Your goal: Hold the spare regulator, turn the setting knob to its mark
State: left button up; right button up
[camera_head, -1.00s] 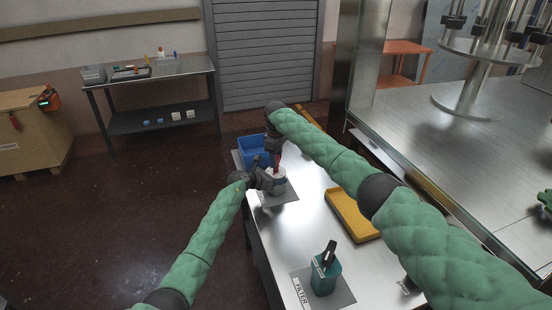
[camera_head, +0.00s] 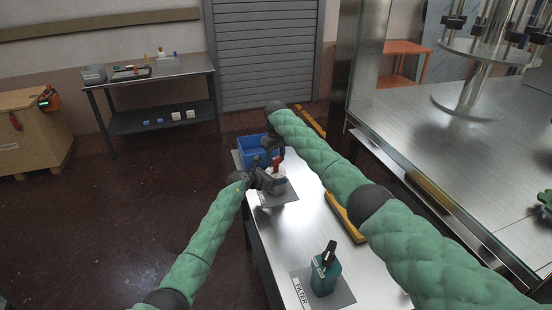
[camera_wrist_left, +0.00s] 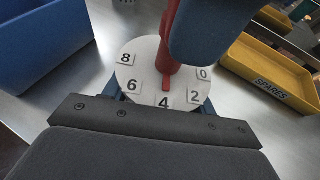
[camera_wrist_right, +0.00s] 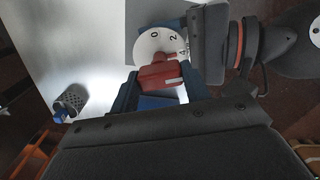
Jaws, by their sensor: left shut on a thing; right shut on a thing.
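The spare regulator (camera_head: 277,173) stands upright near the far end of the steel table, with a white round dial on top. In the left wrist view the dial (camera_wrist_left: 136,77) shows 0, 2, 4, 6 and 8. The red setting knob (camera_wrist_left: 169,55) rises from its middle, and its red pointer is at the 4. My left gripper (camera_head: 267,181) is shut on the regulator's sides, below the dial. My right gripper (camera_head: 274,146) comes from above and is shut on the knob (camera_wrist_right: 160,76). The lower body is mostly hidden by my left gripper.
A blue bin (camera_head: 256,147) stands close behind the regulator. A yellow SPARES tray (camera_wrist_left: 262,68) lies to the right, partly hidden by my right arm in the head view. A teal filter (camera_head: 326,277) stands on a grey mat nearer me. A perforated cylinder (camera_wrist_right: 71,102) is on the table.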

aim_at(276, 157)
pick_arm(q)
jog(key=shift+d, duration=0.15)
pick_arm(e)
jog(key=o, duration=1)
notch_tip(276, 157, up, 12)
jog(key=shift+w, duration=0.15)
pick_arm(q)
jog(key=o, duration=1.2)
jog(key=shift+o, duration=0.2)
jog(key=shift+a, duration=0.2)
